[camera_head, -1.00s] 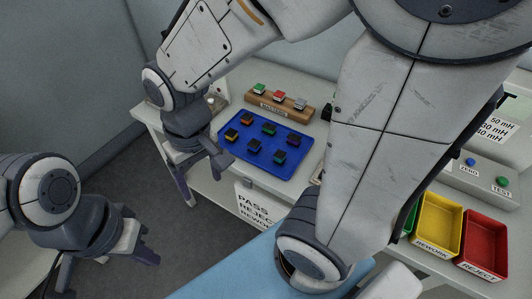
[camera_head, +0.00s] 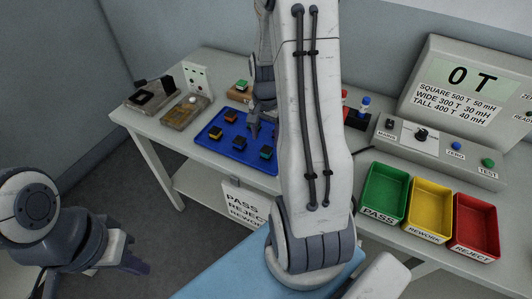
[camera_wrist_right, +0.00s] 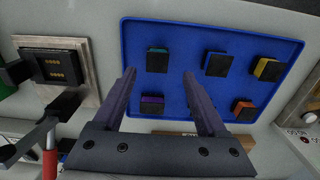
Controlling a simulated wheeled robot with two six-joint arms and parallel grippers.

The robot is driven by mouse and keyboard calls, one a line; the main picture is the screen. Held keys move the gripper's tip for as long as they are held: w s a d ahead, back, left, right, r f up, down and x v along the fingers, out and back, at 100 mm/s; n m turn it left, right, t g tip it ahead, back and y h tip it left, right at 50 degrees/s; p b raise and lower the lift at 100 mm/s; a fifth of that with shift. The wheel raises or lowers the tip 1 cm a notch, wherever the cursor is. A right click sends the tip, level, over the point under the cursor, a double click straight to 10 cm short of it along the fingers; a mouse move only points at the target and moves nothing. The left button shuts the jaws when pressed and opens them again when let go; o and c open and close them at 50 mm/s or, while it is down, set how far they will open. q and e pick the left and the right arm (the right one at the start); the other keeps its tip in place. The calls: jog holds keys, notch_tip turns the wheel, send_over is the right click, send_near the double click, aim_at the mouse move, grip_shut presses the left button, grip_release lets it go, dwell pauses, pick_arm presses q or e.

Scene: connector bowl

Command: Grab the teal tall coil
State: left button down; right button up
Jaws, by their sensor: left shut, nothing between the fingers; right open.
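The blue tray (camera_head: 222,148) holds several small dark coils with coloured tops. A teal-topped coil (camera_head: 266,153) sits at its front right in the head view. A teal-topped coil (camera_wrist_right: 157,60) also shows in the right wrist view, between the fingertips in the picture and apart from them. My right gripper (camera_head: 262,130) is open and empty above the tray; its fingers show in the wrist view (camera_wrist_right: 158,78). The arm hides the tray's right part in the head view. My left gripper (camera_head: 137,266) is shut and empty, away from the table at lower left.
Blue (camera_wrist_right: 217,64), yellow (camera_wrist_right: 267,69), orange (camera_wrist_right: 243,110) and purple (camera_wrist_right: 152,105) coils stand around the teal one. A test fixture (camera_wrist_right: 58,66) is beside the tray. Green (camera_head: 385,190), yellow (camera_head: 429,205) and red (camera_head: 476,222) bins stand at right.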

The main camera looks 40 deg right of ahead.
aim_at(266, 149)
jog(key=shift+s+a+f+p, duration=0.1)
jog(key=shift+s+f+p, duration=0.15)
jog(key=shift+f, duration=1.15)
jog(key=shift+s+a+f+p, duration=0.1)
jog(key=shift+f+p, duration=0.1)
jog(key=shift+f, duration=1.15)
grip_shut()
